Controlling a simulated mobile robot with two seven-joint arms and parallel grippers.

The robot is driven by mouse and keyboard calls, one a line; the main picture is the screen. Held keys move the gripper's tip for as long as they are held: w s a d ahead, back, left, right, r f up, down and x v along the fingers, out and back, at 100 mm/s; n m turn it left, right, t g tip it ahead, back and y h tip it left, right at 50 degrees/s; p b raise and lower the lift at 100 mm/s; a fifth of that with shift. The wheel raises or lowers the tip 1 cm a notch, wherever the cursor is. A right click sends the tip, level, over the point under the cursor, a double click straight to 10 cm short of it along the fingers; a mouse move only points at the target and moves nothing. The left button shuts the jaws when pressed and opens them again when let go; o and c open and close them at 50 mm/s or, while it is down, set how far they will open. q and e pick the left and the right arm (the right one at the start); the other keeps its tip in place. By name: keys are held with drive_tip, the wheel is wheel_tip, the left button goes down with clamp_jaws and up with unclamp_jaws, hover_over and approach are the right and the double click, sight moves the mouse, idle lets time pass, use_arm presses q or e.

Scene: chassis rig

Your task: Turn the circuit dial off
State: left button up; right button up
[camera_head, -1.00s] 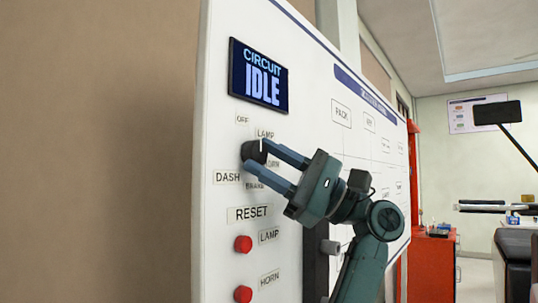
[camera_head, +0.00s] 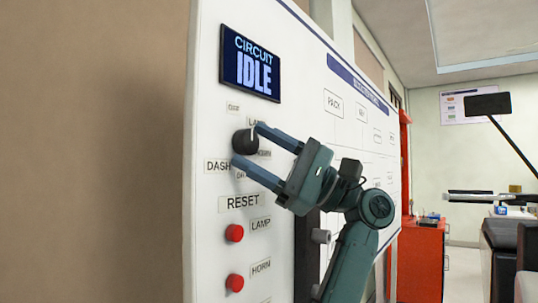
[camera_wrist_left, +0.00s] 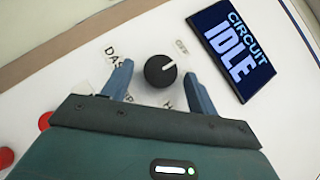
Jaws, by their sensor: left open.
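The circuit dial (camera_head: 244,142) is a round black knob with a white pointer line, on the white panel. In the left wrist view the dial (camera_wrist_left: 160,71) shows whole, its pointer aimed right and slightly up, roughly towards the OFF label (camera_wrist_left: 182,46); the exact setting is hard to tell. My left gripper (camera_head: 247,144) is open, one finger above and one below the dial in the head view. In the wrist view its fingers (camera_wrist_left: 157,69) stand either side of the dial with gaps. The screen (camera_head: 250,63) reads CIRCUIT IDLE. My right gripper is not in view.
Below the dial are a RESET label (camera_head: 239,203) and red buttons beside LAMP (camera_head: 234,233) and HORN (camera_head: 235,283) labels. A red cabinet (camera_head: 422,257) stands at the right. The space in front of the brown wall at left is clear.

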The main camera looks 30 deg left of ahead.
use_arm(q)
drive_tip(key=v, duration=1.3)
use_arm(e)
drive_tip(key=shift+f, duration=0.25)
use_arm(q)
drive_tip(key=shift+f, duration=0.1)
